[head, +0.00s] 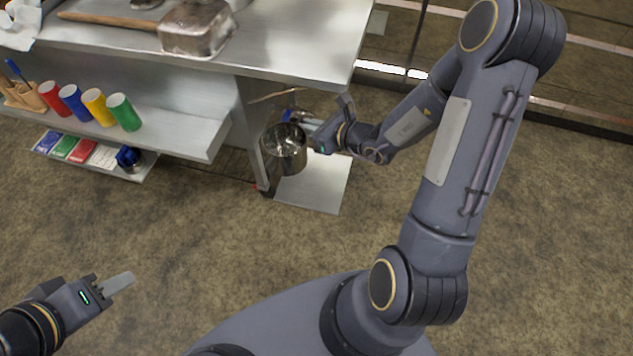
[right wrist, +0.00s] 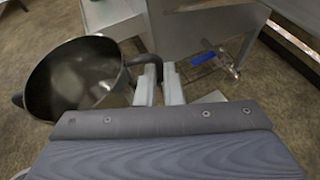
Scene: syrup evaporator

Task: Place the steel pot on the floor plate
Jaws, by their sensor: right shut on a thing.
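The steel pot (head: 284,152) hangs from my right gripper (head: 318,138) beside the right end of the steel bench. In the right wrist view the pot (right wrist: 75,75) is at the left, open side up and seemingly empty, and my right gripper (right wrist: 158,85) is shut on its dark handle (right wrist: 146,61). The floor plate (head: 320,190), a pale flat square, lies on the floor below and partly behind the pot. The pot appears held above it; the exact gap cannot be told. My left gripper (head: 118,283) is empty at the lower left; its jaw opening is not clear.
The steel bench (head: 290,45) carries a wooden-handled metal scoop (head: 190,28). Its lower shelf (head: 180,135) holds several coloured cups. A bench leg stands close behind the pot. A blue-handled valve (right wrist: 205,58) is near the right gripper. The open floor (head: 200,240) in front is clear.

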